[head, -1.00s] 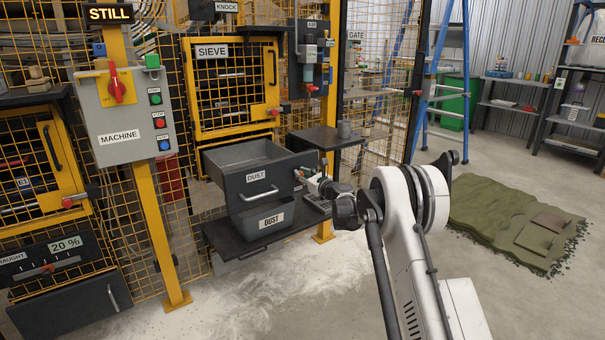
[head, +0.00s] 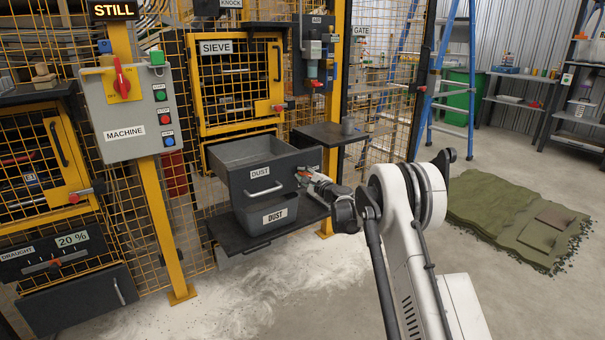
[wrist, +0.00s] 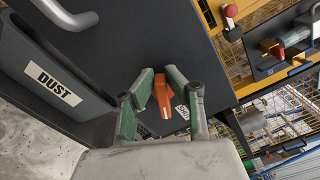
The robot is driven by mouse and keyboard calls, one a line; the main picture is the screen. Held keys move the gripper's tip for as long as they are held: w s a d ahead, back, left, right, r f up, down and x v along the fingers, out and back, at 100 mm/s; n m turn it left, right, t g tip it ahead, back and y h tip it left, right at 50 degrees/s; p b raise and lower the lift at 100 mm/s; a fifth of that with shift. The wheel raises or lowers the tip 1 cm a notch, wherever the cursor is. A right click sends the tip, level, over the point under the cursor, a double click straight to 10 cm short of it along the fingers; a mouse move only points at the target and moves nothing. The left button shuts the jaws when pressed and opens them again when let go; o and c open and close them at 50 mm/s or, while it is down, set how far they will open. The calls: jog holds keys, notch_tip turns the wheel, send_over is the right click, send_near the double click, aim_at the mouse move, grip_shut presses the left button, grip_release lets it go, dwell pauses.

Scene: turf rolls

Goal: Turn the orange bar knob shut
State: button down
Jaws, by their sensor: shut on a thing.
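The orange bar knob (wrist: 162,92) is on the dark side face of the dust box (wrist: 140,45), beside a small white label. In the wrist view it lies between the two green-padded fingers of my gripper (wrist: 160,80), which is shut on it. The bar looks lengthwise between the fingers. In the head view my gripper (head: 311,180) is at the right side of the dust box (head: 254,191), and the knob there is mostly hidden by the fingers.
A lower bin labelled DUST (head: 274,216) sits on a dark shelf (head: 232,238) under the box. The yellow-framed SIEVE cage (head: 238,85) is behind the box. Open floor lies to the right, before the turf (head: 500,210).

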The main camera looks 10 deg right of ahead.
jog(key=n, duration=0.2)
jog(key=f+n, duration=0.1)
jog(key=n, duration=0.1)
jog(key=shift+a+n, duration=0.1)
jog(key=shift+n, duration=0.3)
jog(key=shift+f+n, duration=0.1)
jog(key=shift+n, duration=0.2)
jog(key=c, duration=1.8)
grip_release()
jog(key=shift+o, duration=0.2)
jog(key=shift+s, duration=0.1)
jog(key=v, duration=1.2)
